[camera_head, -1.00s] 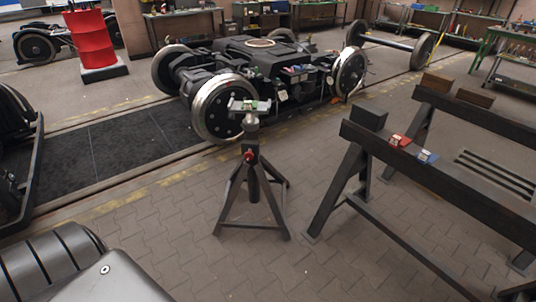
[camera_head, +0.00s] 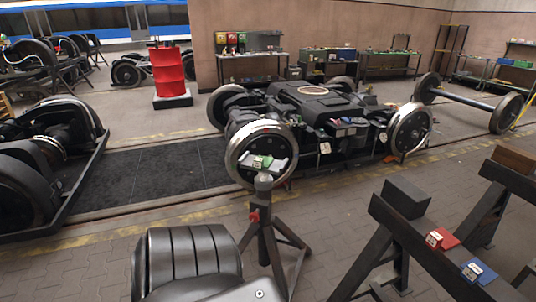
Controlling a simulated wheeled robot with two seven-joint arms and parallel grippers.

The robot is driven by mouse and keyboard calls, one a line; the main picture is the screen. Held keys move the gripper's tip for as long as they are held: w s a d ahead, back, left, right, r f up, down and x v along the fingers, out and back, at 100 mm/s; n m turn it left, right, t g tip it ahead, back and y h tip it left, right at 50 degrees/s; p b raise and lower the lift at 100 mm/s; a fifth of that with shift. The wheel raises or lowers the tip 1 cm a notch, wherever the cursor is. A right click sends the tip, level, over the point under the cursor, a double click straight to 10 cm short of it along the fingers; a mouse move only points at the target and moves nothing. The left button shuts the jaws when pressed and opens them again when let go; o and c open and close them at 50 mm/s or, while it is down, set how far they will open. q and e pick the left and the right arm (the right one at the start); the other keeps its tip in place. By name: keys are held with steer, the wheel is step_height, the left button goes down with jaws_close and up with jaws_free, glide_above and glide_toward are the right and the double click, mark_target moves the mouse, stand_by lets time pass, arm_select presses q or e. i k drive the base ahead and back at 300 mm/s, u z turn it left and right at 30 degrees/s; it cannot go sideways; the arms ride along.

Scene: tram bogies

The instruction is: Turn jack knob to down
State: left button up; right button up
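The jack (camera_head: 264,205) stands upright on the paved floor, in front of the bogie's near wheel. It is a dark tripod stand with a post and a small flat top plate (camera_head: 277,169). A green and white item (camera_head: 262,162) lies on the plate. The red jack knob (camera_head: 254,216) sits on the left side of the post; its setting is too small to read. Neither of my grippers is in view.
The bogie (camera_head: 318,105) stands behind the jack. A dark trestle (camera_head: 432,252) at the right carries a black block, a red box (camera_head: 441,239) and a blue box (camera_head: 478,271). Another wheeled frame is at the left. A dark mat (camera_head: 150,172) lies between them.

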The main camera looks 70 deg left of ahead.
mark_target(253, 217)
steer(key=u, duration=0.4)
steer(key=i, duration=0.8)
steer(key=u, duration=0.9)
steer(key=i, duration=0.35)
steer(key=u, duration=0.3)
